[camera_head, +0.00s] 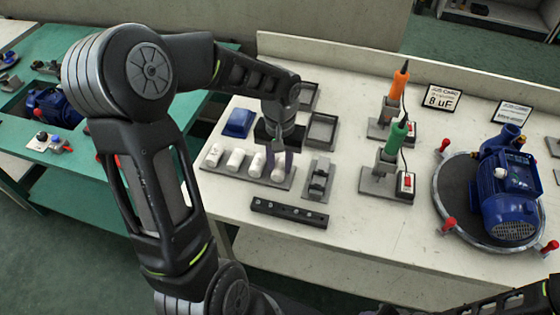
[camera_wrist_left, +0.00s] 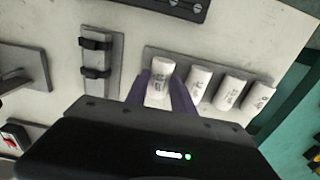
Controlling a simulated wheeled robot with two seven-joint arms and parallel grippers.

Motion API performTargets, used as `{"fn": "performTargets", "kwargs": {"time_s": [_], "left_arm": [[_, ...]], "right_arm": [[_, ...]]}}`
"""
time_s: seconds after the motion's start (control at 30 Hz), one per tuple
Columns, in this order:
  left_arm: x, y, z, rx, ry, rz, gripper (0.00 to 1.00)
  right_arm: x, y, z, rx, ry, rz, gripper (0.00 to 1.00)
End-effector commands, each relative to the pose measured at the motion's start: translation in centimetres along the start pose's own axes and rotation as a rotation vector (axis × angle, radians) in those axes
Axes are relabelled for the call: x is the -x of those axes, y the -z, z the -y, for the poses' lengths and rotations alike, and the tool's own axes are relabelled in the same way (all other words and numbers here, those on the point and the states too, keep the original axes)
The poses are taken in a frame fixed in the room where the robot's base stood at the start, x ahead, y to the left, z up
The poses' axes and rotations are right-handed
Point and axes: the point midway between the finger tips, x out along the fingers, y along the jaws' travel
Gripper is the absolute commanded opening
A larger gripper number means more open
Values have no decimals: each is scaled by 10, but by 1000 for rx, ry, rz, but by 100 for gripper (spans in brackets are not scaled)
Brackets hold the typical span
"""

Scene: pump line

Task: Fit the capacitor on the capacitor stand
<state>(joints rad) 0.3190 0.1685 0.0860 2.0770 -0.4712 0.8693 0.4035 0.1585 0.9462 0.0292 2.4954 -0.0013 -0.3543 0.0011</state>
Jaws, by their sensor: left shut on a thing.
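My left gripper (camera_head: 279,163) points down over the right end of the row and is shut on the end capacitor (camera_head: 277,175). In the left wrist view that capacitor (camera_wrist_left: 159,88) is between the purple fingers, at or just above the rack's end; I cannot tell if it is lifted. A grey stand with two dark clips, which looks like the capacitor stand (camera_head: 319,180), is just right of the rack and is empty. It also shows in the left wrist view (camera_wrist_left: 97,62). My right gripper is out of view.
A dark strip (camera_head: 289,213) lies in front of the rack. Empty trays (camera_head: 321,131) and a blue box (camera_head: 239,123) are behind. Orange (camera_head: 397,90) and green (camera_head: 397,135) tools stand upright to the right, then a blue pump (camera_head: 508,195) on a round plate.

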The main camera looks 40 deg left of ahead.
Motion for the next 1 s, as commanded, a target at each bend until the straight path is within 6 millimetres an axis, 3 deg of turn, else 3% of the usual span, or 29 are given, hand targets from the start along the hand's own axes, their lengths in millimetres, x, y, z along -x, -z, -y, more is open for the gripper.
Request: {"fn": "performTargets", "kwargs": {"time_s": [0.73, 0.77, 1.0], "left_arm": [[-3, 0, 0, 0, 0, 0, 0], [-2, 0, 0, 0, 0, 0, 32], [-2, 0, 0, 0, 0, 0, 52]], "right_arm": [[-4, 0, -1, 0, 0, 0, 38], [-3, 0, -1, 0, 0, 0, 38], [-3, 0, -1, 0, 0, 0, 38]]}}
